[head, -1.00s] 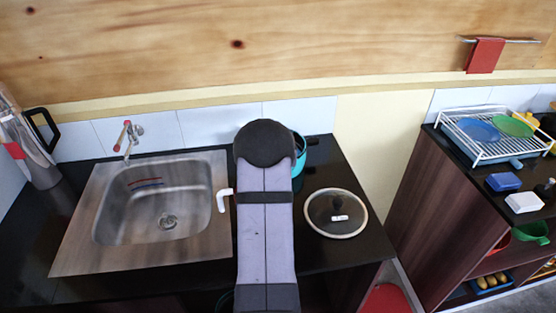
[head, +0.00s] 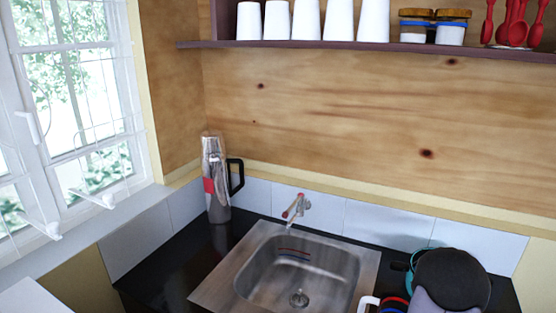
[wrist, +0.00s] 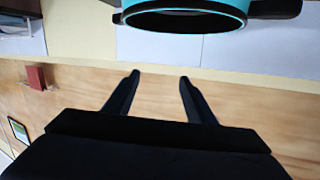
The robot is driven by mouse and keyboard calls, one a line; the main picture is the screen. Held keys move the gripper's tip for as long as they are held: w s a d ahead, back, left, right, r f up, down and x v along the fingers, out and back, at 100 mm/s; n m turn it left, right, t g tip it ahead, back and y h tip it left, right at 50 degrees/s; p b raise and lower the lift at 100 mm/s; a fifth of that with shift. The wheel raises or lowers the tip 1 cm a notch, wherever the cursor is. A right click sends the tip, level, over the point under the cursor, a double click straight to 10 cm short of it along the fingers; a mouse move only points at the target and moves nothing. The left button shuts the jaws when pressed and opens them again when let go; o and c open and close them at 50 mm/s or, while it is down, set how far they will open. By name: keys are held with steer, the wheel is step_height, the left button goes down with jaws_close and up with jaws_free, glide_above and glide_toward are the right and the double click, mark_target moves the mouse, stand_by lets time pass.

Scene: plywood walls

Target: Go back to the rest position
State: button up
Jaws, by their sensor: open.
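My gripper (wrist: 158,76) shows in the wrist view with its two dark fingers apart and nothing between them. A turquoise pot (wrist: 185,20) with dark handles is at the top of that view, apart from the fingers. In the head view my arm rises at the lower right, and its rounded dark joint covers part of the counter. My fingers are hidden in the head view. A piece of the turquoise pot (head: 423,254) shows behind my arm.
A steel sink (head: 255,255) with a tap (head: 296,207) is left of my arm. A tall flask (head: 214,180) stands in the corner by the window (head: 75,100). A shelf (head: 330,45) holding white cups, jars and red utensils runs above. The wall between is clear.

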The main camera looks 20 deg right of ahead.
steer(key=w+a+f+n+y, duration=0.1)
steer(key=w+a+y, duration=0.25)
steer(key=a, duration=0.65)
steer(key=w+a+f+n+y, duration=0.15)
steer(key=a+y, duration=0.25)
steer(key=a, duration=0.7)
steer(key=w+a+f+n+y, duration=0.1)
steer(key=w+a+y, duration=0.25)
steer(key=a, duration=0.65)
steer(key=s+a+f+n+g+y, duration=0.1)
steer(key=s+a+f+n+y, duration=0.15)
steer(key=a, duration=0.45)
steer(key=s+a+f+n+g+y, duration=0.1)
steer(key=s+a+n, duration=0.25)
steer(key=a, duration=0.45)
steer(key=s+a+f+n+g+b, duration=0.1)
steer(key=s+a+n+g, duration=0.3)
steer(key=s, duration=1)
steer(key=a+f, duration=0.1)
steer(key=a, duration=0.2)
steer(key=shift+a+n+g, duration=0.3)
steer(key=shift+a+n, duration=0.05)
